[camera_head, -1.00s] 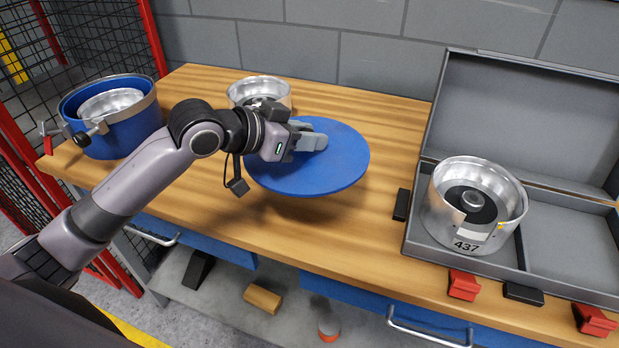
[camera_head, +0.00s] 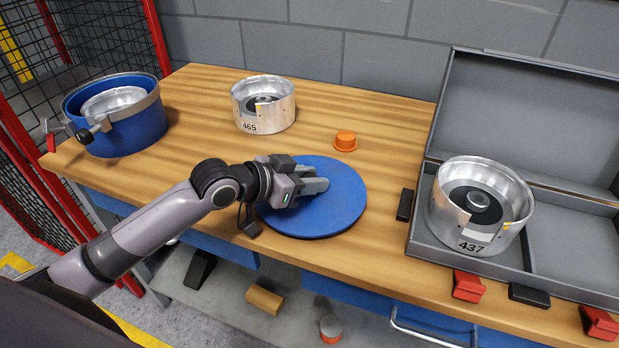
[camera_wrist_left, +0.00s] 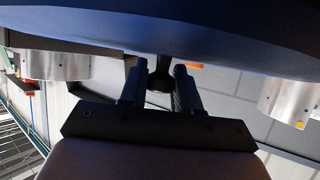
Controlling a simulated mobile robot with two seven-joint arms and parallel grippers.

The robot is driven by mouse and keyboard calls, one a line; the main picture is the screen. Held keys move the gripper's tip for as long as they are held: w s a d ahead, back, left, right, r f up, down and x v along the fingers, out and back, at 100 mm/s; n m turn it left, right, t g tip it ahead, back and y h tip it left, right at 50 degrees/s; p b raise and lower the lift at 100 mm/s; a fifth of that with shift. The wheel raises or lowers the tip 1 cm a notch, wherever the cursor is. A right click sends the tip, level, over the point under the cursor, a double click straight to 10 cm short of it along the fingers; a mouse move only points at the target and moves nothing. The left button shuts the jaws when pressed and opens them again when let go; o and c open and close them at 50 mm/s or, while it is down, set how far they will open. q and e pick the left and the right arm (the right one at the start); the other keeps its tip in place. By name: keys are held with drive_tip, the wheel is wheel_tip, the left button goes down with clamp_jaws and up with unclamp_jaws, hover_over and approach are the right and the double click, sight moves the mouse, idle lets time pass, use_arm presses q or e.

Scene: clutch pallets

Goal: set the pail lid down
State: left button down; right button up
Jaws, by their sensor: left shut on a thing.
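The pail lid (camera_head: 335,212) is a flat blue disc at the front middle of the wooden table. My left gripper (camera_head: 318,187) is shut on its handle, which the fingers mostly hide. In the head view the lid is level and close to the tabletop; I cannot tell whether it touches. In the left wrist view the lid (camera_wrist_left: 190,30) fills the top, with the gripper fingers (camera_wrist_left: 160,90) closed around a dark knob. The blue pail (camera_head: 135,128) stands open at the far left, with a metal drum (camera_head: 112,100) inside. My right gripper is not in view.
Metal drum 465 (camera_head: 280,112) and an orange cap (camera_head: 345,140) stand behind the lid. Drum 437 (camera_head: 505,200) sits in an open grey case (camera_head: 423,238) at right, with red latches (camera_head: 468,287) in front. Bare tabletop (camera_head: 200,150) lies between pail and lid.

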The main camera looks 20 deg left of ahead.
use_arm(q)
drive_tip(key=shift+f, duration=0.1)
drive_tip(key=c, duration=0.8)
unclamp_jaws()
drive_tip(key=shift+a, duration=0.1)
drive_tip(key=v, duration=1)
drive_tip(key=shift+s, duration=0.2)
drive_tip(key=shift+v, duration=0.85)
drive_tip(key=shift+w, duration=0.1)
